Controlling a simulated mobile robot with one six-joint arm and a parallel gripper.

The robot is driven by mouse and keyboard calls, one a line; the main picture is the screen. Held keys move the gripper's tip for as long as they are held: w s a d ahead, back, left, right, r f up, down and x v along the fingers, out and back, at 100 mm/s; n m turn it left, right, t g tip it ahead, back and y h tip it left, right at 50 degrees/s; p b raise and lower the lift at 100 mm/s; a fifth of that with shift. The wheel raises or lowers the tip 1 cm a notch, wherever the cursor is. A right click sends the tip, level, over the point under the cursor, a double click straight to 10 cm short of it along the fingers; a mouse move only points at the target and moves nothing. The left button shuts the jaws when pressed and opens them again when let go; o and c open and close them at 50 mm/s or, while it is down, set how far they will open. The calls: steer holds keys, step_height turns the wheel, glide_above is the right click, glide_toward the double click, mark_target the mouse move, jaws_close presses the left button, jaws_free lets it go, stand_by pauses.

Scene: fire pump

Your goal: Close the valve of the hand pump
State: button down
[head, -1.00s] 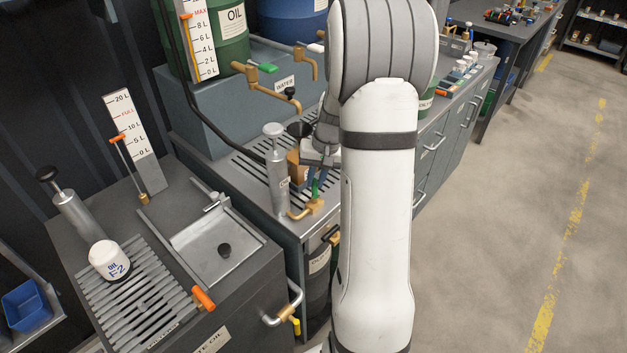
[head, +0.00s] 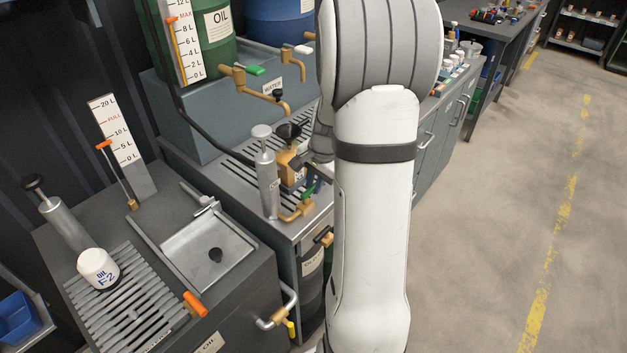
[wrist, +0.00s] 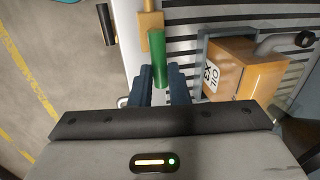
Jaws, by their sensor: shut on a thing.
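The hand pump (head: 268,185) is a silver upright cylinder with a knob on top and a brass spout (head: 296,211) at its foot. Its green valve handle (head: 310,191) shows above the spout, partly hidden by my arm. In the wrist view the green handle (wrist: 159,62) lies between the blue fingers of my gripper (wrist: 160,82), which is shut on it. The handle points from the brass valve body (wrist: 152,30) towards my palm.
An orange-brown oil can (wrist: 245,68) stands close to the right of my fingers. A black funnel (head: 289,131) is above it. Brass taps (head: 262,94) hang from the drums behind. The bench with the silver sink (head: 208,250) is at left. The floor (head: 500,200) at right is clear.

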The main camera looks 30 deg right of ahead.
steer(key=shift+m, duration=0.3)
steer(key=c, duration=1.4)
jaws_free()
steer(key=shift+r, duration=0.1)
steer(key=r, duration=0.2)
steer(key=s+r, duration=0.1)
steer(key=r, duration=0.4)
steer(key=shift+s+d+r, duration=0.25)
steer(key=s+a+r+n, duration=0.1)
steer(key=s+a+n, duration=0.3)
steer(key=s+a, duration=0.1)
steer(key=s+a+r+n, duration=0.2)
steer(key=s+a+n, duration=0.3)
steer(key=s+a, duration=0.1)
steer(key=s+a+r+n, duration=0.1)
steer(key=s+a+n, duration=0.4)
steer(key=a, duration=0.2)
steer(key=shift+s+r+t+h, duration=0.4)
